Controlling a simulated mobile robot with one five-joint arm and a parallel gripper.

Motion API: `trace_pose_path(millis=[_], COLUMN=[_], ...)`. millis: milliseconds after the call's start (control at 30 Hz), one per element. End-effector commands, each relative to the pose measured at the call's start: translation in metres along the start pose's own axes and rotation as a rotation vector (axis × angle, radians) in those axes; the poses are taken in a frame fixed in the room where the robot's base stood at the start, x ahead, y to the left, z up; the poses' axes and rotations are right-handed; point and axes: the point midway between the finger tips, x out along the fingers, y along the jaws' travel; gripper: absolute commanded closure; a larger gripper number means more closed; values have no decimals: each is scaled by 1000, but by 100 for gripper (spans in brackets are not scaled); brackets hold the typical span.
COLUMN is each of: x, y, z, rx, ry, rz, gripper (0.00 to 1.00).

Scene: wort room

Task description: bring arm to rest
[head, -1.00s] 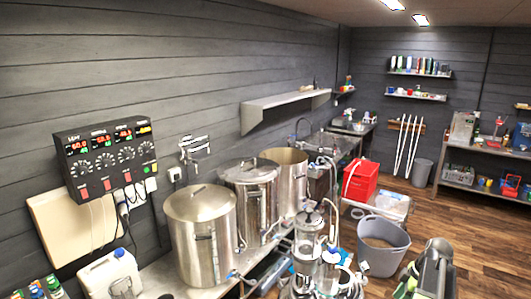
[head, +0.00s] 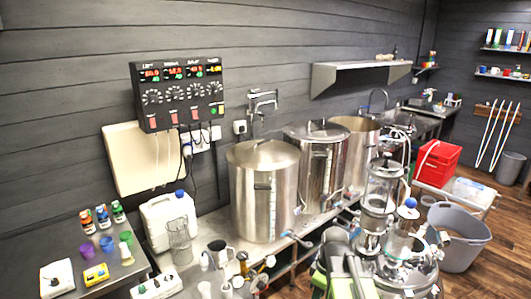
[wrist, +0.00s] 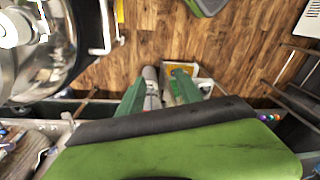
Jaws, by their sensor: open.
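My gripper (wrist: 158,88) shows in the wrist view as two green fingers, spread apart, beyond a green and black body that fills the lower part. No object is held between them. Below and beyond the fingers are wood floor and a shelf with a yellow item, seen from above. In the head view my green and grey arm (head: 340,272) rises from the bottom edge, in front of the bench and left of a glass and steel vessel (head: 405,255). The fingertips cannot be made out clearly in the head view.
A grey bucket (head: 462,238) and a red crate (head: 437,163) stand at right. Bottles and cups crowd the left bench. In the wrist view a round steel vessel (wrist: 60,45) is close at left.

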Motion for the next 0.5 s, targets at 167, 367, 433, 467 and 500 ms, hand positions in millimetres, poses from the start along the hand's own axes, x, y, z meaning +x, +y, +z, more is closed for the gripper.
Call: trace_pose_path(millis=[167, 367, 433, 467, 500], x=[22, 19, 19, 19, 18], y=[-33, -30, -29, -29, -28], z=[-5, 8, 7, 8, 9], rx=[391, 833, 923, 949, 972], ry=[-46, -50, -45, -44, -42], rz=[50, 103, 108, 109, 109], gripper=[58, 58, 58, 58, 58])
